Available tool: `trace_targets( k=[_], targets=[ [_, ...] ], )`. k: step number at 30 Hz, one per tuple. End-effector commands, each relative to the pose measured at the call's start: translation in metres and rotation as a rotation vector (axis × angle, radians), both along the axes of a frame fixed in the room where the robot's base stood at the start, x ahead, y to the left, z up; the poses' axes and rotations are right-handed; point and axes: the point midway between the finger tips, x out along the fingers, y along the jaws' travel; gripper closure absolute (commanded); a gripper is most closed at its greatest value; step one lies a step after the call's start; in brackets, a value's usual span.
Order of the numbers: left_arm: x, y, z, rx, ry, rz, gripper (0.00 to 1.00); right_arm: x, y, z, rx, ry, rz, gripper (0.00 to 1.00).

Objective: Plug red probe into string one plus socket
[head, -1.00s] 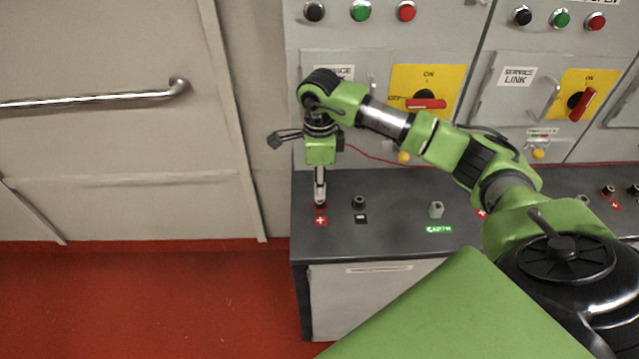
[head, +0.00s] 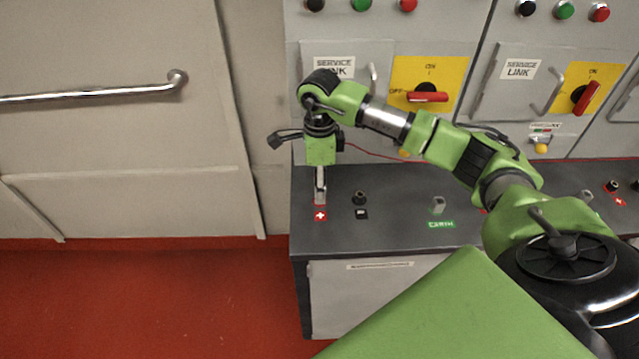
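My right arm comes in from the right, and its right gripper (head: 320,198) points straight down at the left end of the dark bench. Its fingers are close together, and a thin red lead (head: 375,157) runs from beside it toward the panel. The red probe itself is mostly hidden by the fingers. The fingertips are over the string one plus socket, just behind its red plus label (head: 320,215). The socket is covered, and I cannot tell whether the probe is inside it. My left gripper is not in view.
A black socket (head: 360,198) is right of the plus socket, then a grey earth post (head: 438,205) with a green label (head: 441,224). Behind stands the grey panel with a rotary switch (head: 428,96) and a door handle (head: 373,80). Red floor (head: 150,290) is free on the left.

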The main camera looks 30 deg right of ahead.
Motion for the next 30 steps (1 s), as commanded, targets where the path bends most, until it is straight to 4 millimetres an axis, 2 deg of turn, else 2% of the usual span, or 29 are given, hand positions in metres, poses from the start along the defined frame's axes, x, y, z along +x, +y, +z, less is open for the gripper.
trace_targets(
  k=[8, 11, 21, 25, 30],
  targets=[
    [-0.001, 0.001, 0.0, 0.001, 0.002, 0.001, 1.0, 0.001, 0.0, 0.005, 0.0, -0.001, 0.0, 0.63],
    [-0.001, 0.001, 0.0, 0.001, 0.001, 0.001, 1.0, 0.001, 0.0, 0.019, 0.0, -0.004, 0.001, 0.63],
    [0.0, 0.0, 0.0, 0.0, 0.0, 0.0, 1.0, 0.001, 0.0, 0.089, 0.0, -0.005, 0.001, 0.63],
    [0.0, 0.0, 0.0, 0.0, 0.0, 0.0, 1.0, 0.001, 0.0, 0.108, 0.0, -0.002, 0.0, 0.63],
    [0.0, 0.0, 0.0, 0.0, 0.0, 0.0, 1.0, 0.0, 0.0, 0.119, -0.001, -0.001, 0.0, 0.63]
  ],
)
